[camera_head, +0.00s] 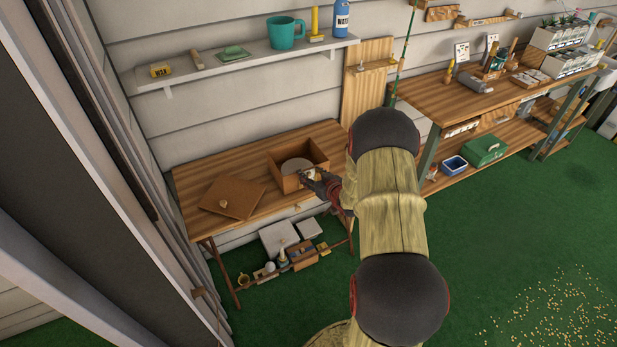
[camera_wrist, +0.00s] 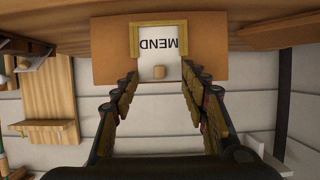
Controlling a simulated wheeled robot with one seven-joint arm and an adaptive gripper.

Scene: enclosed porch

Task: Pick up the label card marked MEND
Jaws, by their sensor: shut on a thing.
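The label card marked MEND (camera_wrist: 158,42) is white and appears upside down in the wrist view. It sits in a tan three-sided frame (camera_wrist: 134,40) on the front of an open wooden box. A small tan tab (camera_wrist: 159,72) shows on the card. My gripper (camera_wrist: 158,78) has its fingertips on either side of the card's edge and is shut on it; the exact contact is hard to see. In the head view the box (camera_head: 318,158) stands on the wooden table (camera_head: 190,180), with my gripper (camera_head: 309,175) at its front.
A brown lid (camera_head: 240,205) with a knob lies on the table left of the box. A wall shelf (camera_head: 250,58) above holds a teal mug (camera_head: 284,33) and small items. A second workbench (camera_head: 440,98) stands to the right. Several items sit beneath the table.

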